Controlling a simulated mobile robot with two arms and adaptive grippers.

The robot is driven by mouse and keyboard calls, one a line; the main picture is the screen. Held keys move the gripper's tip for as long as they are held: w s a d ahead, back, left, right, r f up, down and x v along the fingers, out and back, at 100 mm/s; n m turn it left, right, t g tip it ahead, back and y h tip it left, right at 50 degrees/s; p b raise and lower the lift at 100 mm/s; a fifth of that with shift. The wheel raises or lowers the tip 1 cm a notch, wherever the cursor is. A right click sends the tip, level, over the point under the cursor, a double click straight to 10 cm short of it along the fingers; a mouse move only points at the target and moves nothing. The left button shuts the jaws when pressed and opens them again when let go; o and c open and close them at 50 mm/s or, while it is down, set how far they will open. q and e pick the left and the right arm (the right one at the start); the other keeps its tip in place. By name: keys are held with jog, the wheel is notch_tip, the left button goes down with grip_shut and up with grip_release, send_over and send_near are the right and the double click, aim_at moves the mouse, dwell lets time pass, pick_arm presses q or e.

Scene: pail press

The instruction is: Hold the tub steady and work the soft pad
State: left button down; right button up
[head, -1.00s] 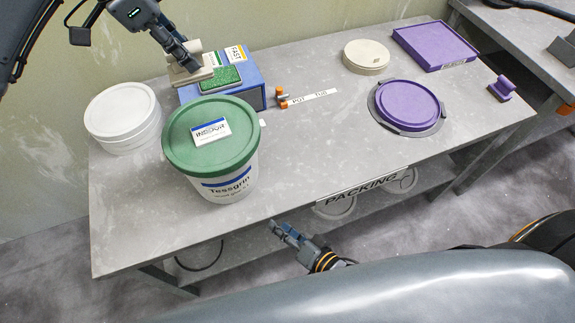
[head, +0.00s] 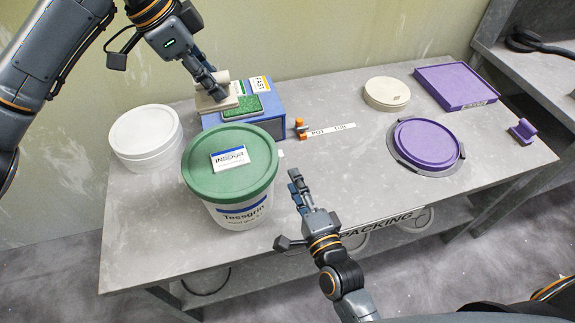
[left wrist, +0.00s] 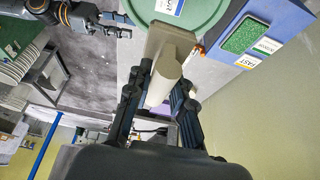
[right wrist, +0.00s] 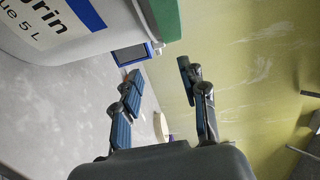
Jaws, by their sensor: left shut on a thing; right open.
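The tub (head: 240,212) is a white pail with a green lid (head: 232,170), upright near the table's front left. A white label (head: 230,158) lies on the lid. My left gripper (head: 212,90) is shut on the handle of a beige block (head: 217,103), seen close in the left wrist view (left wrist: 163,75). The block is at the left part of a blue box (head: 272,120), beside a green pad (head: 242,108); I cannot tell whether it touches the box. My right gripper (head: 295,185) is open and empty, just right of the tub, apart from it; the tub's wall (right wrist: 85,45) fills the right wrist view's upper left.
A white round container (head: 146,135) stands left of the tub. To the right are a purple disc (head: 427,145), a beige round tin (head: 387,92), a purple tray (head: 456,85) and a purple holder (head: 523,131). The table's middle (head: 350,165) is clear.

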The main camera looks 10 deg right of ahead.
aim_at(282, 157)
jog(key=w, duration=0.2)
jog(key=w+a, duration=0.1)
jog(key=w, duration=0.5)
jog(key=shift+w+a, duration=0.1)
jog(key=shift+a, duration=0.2)
jog(key=c, duration=0.9)
grip_shut()
